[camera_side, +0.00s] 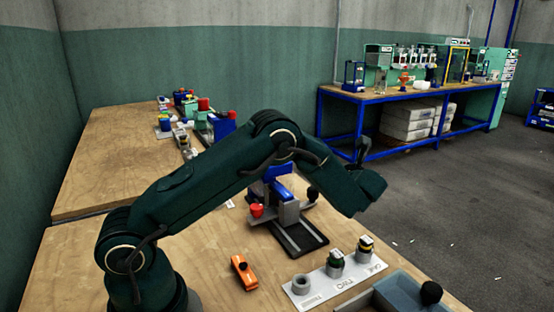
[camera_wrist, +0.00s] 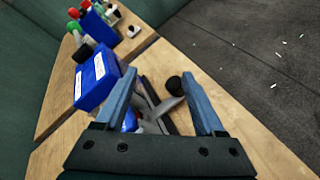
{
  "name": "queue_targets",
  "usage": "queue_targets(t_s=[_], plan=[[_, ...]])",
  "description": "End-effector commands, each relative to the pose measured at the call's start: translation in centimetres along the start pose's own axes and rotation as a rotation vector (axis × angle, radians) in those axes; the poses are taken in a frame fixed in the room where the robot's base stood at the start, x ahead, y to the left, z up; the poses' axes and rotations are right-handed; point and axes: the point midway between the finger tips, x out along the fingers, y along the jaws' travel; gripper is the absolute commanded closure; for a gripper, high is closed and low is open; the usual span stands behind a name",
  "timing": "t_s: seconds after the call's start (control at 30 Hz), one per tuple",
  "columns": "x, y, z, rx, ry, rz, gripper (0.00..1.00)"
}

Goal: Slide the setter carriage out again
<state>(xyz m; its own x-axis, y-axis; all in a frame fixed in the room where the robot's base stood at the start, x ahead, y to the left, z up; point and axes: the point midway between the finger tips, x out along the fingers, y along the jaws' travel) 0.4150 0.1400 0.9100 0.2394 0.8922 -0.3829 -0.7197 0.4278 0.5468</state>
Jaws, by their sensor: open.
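The press (camera_side: 278,182) with a blue head stands on the near bench, with a red knob (camera_side: 256,210) at its left. Its black base with a pale rail (camera_side: 303,240) reaches toward the front, and that end is bare. A grey block (camera_side: 288,213) sits at the rail's back end; I cannot tell surely whether it is the setter carriage. A black ball knob (camera_side: 312,193) shows beside it. In the wrist view the knob (camera_wrist: 174,84) appears between the fingers of my gripper (camera_wrist: 159,75), which is open and empty. The side view hides the fingertips.
A white labelled strip (camera_side: 333,283) with a ring and two jars lies in front. An orange tool (camera_side: 244,272) lies left of it, and a grey bin (camera_side: 400,295) is at the right. More presses (camera_side: 205,118) stand farther back. Bare wood lies left of the press.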

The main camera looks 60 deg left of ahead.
Motion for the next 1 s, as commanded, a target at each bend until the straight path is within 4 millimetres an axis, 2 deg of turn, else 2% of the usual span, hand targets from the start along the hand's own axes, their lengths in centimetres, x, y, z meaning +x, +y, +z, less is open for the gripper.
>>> queue_targets(t_s=[0.1,0.3,0.4,0.53,1.0], plan=[[-0.1,0.0,0.0,-0.277,0.0,0.0,0.29],[-0.1,-0.1,-0.1,-0.651,0.0,0.0,0.29],[1.1,-1.7,-2.5,-0.628,0.002,0.003,0.29],[1.8,-2.6,-3.6,-0.634,0.001,0.001,0.29],[6.6,-2.8,-3.8,-0.635,0.001,0.002,0.29]])
